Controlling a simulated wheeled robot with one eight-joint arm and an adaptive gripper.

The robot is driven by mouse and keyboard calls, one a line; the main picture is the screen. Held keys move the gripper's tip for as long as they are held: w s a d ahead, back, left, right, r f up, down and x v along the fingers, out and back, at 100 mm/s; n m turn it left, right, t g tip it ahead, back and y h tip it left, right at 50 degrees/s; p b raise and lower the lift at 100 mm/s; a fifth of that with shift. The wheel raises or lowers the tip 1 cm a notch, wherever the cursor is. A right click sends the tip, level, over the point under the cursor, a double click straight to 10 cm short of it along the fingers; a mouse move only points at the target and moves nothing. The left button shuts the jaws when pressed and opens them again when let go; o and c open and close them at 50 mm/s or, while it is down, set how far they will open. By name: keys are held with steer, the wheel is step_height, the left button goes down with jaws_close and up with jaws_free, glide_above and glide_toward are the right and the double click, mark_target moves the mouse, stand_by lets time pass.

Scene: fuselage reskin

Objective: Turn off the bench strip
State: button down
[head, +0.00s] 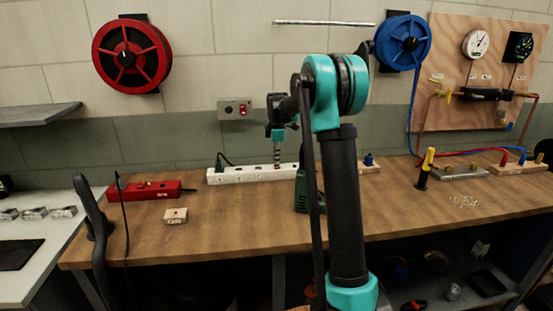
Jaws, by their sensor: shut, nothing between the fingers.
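A long white socket strip (245,176) lies at the back of the wooden bench, with a dark plug and cord at its left end. A red strip-shaped unit (150,190) with a dark cord lies further left. Which one is the bench strip is not marked legibly. My gripper (277,166) points down at the white strip's middle, shut and empty. Its tip overlaps the strip in the picture; I cannot tell whether it touches. My arm hides the strip's right part. Switch positions are too small to read.
A small wooden block (176,215) sits on the bench (230,230) front left. A dark green tool (302,195) stands behind my arm. A yellow-handled tool (426,167) and loose small parts (464,201) are at right. The bench's front middle is clear.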

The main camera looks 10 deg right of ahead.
mark_target(277, 167)
steer(key=shift+w+f, duration=0.1)
steer(key=shift+f, duration=0.15)
steer(key=shift+s+r, duration=0.1)
steer(key=shift+s, duration=0.7)
step_height(277, 167, up, 14)
steer(key=s, duration=0.1)
steer(key=shift+s, duration=0.3)
stand_by(0.4)
steer(key=shift+w+d+r, duration=0.1)
steer(key=shift+w+r, duration=0.05)
steer(key=shift+w, duration=0.5)
